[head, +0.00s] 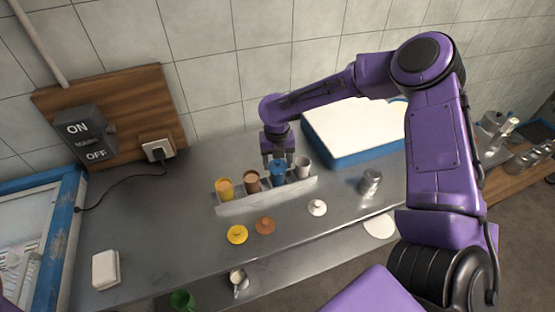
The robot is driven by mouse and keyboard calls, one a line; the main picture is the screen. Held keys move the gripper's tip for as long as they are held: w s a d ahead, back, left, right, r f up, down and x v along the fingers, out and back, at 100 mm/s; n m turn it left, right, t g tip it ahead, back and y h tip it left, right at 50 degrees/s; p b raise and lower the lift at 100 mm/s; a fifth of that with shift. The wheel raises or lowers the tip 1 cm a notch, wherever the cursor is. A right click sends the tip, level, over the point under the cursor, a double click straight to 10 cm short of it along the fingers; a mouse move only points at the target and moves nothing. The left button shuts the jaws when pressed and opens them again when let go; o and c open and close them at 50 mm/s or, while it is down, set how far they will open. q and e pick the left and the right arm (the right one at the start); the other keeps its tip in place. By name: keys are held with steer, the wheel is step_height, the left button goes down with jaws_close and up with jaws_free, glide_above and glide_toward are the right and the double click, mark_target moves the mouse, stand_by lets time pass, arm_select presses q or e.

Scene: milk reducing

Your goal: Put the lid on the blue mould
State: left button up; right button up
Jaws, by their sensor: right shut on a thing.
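The blue mould (278,176) stands in a pale rack (255,204) on the metal counter, between a brown mould (252,182) and a white mould (303,168). A yellow mould (224,189) stands at the rack's left end. My right gripper (277,161) points down directly over the blue mould, its fingers around the blue piece at the mould's top. This looks like the blue lid; no loose blue lid shows on the counter. The fingers hide where lid and mould meet, so I cannot tell whether it is seated. My left gripper is out of view.
A yellow lid (237,234), a brown lid (265,226) and a white lid (317,207) lie in front of the rack. A metal jar (371,183) stands to the right. A blue-sided tray (350,156) is behind. The counter's left part is mostly clear.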

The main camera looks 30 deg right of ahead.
steer(key=o, duration=1.2)
steer(key=shift+r+p, duration=0.75)
steer(key=shift+r, duration=2.8)
steer(key=shift+c, duration=0.2)
jaws_close()
steer(key=shift+f, duration=0.2)
